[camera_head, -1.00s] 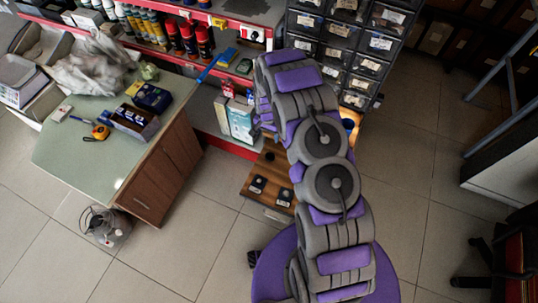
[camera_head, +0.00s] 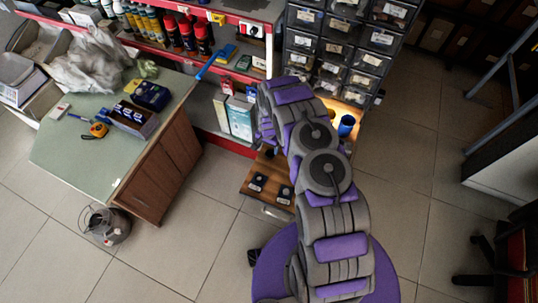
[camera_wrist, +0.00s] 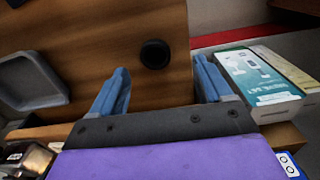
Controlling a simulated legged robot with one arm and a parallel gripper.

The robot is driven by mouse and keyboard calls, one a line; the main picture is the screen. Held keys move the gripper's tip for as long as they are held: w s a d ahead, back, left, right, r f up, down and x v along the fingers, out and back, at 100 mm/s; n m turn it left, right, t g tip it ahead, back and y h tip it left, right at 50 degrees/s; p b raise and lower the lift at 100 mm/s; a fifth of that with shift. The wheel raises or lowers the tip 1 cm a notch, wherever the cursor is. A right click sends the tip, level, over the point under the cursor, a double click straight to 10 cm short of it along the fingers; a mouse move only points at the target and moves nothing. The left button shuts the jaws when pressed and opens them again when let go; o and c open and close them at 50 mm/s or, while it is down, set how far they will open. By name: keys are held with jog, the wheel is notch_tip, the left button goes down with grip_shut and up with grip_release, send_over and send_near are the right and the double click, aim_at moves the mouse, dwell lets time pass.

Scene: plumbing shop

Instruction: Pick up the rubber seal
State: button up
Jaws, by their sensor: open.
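The rubber seal (camera_wrist: 155,54) appears in the wrist view as a small black round piece on a brown wooden surface (camera_wrist: 95,40). It lies ahead of my gripper (camera_wrist: 161,66), roughly in line with the gap between the two blue fingers. The fingers are spread apart with nothing between them, and the seal looks apart from them. In the head view my arm covers part of the wooden surface (camera_head: 233,183), and I cannot clearly make out the seal or fingertips there.
Upright boxes (camera_wrist: 258,80) stand right of my gripper in the wrist view; a grey recessed piece (camera_wrist: 30,82) is at left. In the head view, dark labelled items (camera_head: 257,182) sit on the wood. A blue cup (camera_head: 346,125) and drawer cabinet (camera_head: 335,55) are beyond my arm.

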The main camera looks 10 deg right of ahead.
aim_at(270, 155)
jog(key=shift+d+f, duration=0.3)
jog(key=shift+f, duration=0.1)
jog(key=f+b, duration=0.1)
jog(key=f, duration=0.3)
jog(key=shift+d, duration=0.2)
jog(key=shift+s+a+f, duration=0.1)
jog(key=shift+f, duration=0.3)
jog(key=shift+c, duration=0.2)
jog(key=shift+r, duration=0.1)
jog(key=c, duration=1.1)
